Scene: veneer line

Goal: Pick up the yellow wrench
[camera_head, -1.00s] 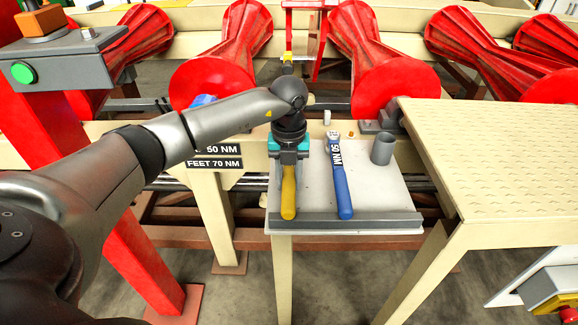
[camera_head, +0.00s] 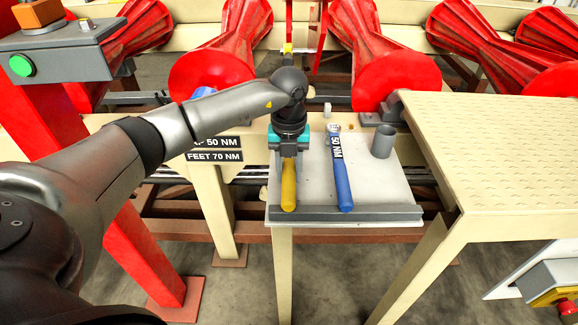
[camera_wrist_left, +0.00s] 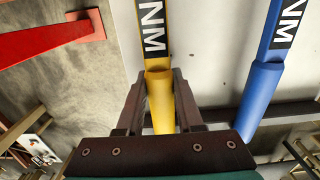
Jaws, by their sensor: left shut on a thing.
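The yellow wrench (camera_head: 289,188) lies on the left side of the small light-grey tray table, its handle pointing toward the front lip. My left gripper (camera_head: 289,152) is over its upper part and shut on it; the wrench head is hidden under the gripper. In the left wrist view the gripper's fingers (camera_wrist_left: 160,100) stand on both sides of the yellow wrench (camera_wrist_left: 160,105), near its "NM" label. A blue wrench (camera_head: 341,180) with a "50 NM" label lies to the right, apart from the gripper. My right gripper is not in view.
The tray table (camera_head: 380,190) has a raised grey front lip (camera_head: 345,214). A grey cup (camera_head: 383,141) stands at its right. A beige platform (camera_head: 500,150) is close on the right. Red rollers (camera_head: 390,70) stand behind. A torque sign (camera_head: 214,156) is left of the tray.

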